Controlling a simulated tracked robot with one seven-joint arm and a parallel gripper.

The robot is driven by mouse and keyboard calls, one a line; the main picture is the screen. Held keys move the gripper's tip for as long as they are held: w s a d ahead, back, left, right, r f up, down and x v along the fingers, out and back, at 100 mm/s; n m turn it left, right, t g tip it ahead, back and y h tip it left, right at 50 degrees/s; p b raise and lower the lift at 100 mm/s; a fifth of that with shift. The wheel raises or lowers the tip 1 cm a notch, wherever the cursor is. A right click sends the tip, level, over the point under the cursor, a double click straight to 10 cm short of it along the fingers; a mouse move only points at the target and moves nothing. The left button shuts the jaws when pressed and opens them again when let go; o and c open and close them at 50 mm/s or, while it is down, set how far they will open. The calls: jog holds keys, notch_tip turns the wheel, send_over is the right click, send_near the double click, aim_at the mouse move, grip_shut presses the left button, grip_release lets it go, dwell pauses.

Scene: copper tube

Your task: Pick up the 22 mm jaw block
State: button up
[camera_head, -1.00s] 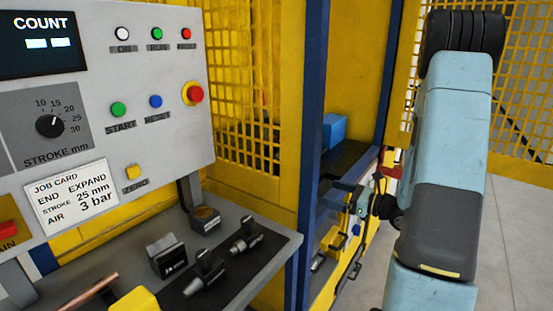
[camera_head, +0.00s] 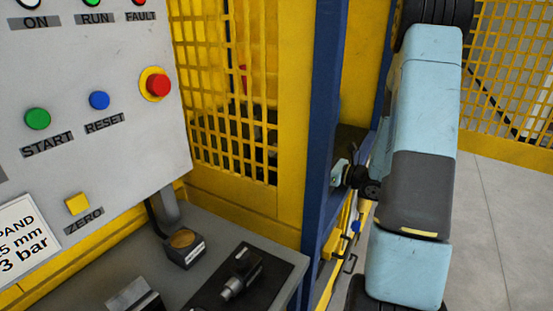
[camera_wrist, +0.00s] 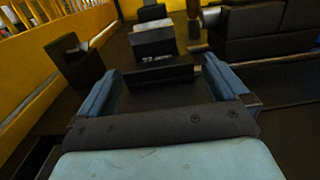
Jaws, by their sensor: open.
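The 22 mm jaw block (camera_wrist: 153,42) is a dark block with a lighter top and a white "22" marking on its near face. In the wrist view it lies just ahead of my gripper (camera_wrist: 162,72), roughly in line with the gap between the fingers. The two blue-grey fingers are spread apart, with nothing held between them. A dark lower part or ledge shows below the marking; I cannot tell whether a fingertip touches the block. In the head view my gripper (camera_head: 340,174) is partly hidden by the blue post, and this block cannot be made out there.
A dark holder (camera_wrist: 80,65) stands left of the gripper and a large dark block (camera_wrist: 262,28) to the right. In the head view, a blue post (camera_head: 325,130) and yellow mesh (camera_head: 240,100) stand beside my arm. A grey bench (camera_head: 195,285) carries dark fittings.

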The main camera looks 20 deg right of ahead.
jog(key=x, duration=0.5)
jog(key=shift+a, duration=0.35)
jog(key=shift+r+x, duration=0.2)
jog(key=shift+x, duration=1.15)
jog(key=shift+r+x, duration=0.15)
jog(key=shift+x, duration=1.15)
jog(key=shift+s+a, duration=0.1)
grip_shut()
